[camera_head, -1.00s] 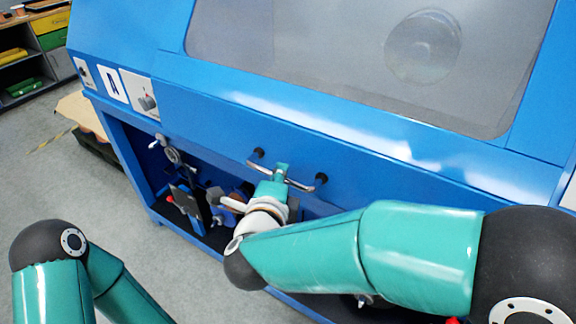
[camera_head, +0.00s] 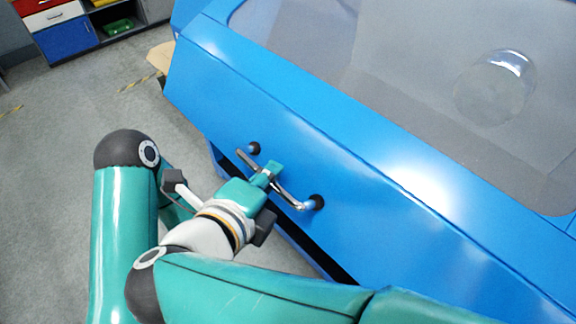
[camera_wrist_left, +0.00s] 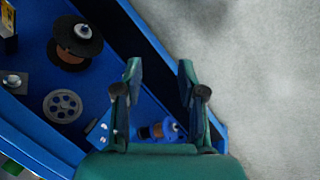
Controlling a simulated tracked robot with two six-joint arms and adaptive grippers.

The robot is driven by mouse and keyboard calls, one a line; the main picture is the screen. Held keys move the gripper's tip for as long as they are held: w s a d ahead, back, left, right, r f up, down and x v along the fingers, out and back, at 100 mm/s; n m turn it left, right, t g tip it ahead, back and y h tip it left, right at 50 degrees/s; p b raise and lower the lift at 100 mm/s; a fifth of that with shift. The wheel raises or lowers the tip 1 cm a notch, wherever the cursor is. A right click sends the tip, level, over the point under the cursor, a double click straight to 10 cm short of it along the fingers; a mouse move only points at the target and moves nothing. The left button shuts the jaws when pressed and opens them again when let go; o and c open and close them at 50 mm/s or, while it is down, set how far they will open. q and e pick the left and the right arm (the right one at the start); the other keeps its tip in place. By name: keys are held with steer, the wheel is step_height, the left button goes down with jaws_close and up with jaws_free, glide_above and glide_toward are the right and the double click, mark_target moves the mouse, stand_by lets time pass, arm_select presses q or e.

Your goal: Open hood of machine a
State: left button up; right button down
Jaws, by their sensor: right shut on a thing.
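The blue hood (camera_head: 372,170) of the machine has a large clear window (camera_head: 400,85) and a metal bar handle (camera_head: 290,198) on its front. My right gripper (camera_head: 267,174) is shut on the middle of this handle, with the arm reaching in from the lower right. The hood appears raised, its front edge standing out over the lower part of the machine. My left gripper (camera_wrist_left: 163,90) shows in the left wrist view with its fingers apart and nothing between them. In the head view the left arm is at the left, and its fingers cannot be made out.
The left wrist view shows a blue bay with a dark spool (camera_wrist_left: 75,45), a grey pulley wheel (camera_wrist_left: 62,106) and a blue part (camera_wrist_left: 160,132) beyond the left fingers. Bare grey floor (camera_head: 50,190) lies at the left. A drawer cabinet (camera_head: 62,38) stands far back left.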

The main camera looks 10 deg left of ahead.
arm_select(q)
steer(key=shift+r+p, duration=0.35)
steer(key=shift+r, duration=0.35)
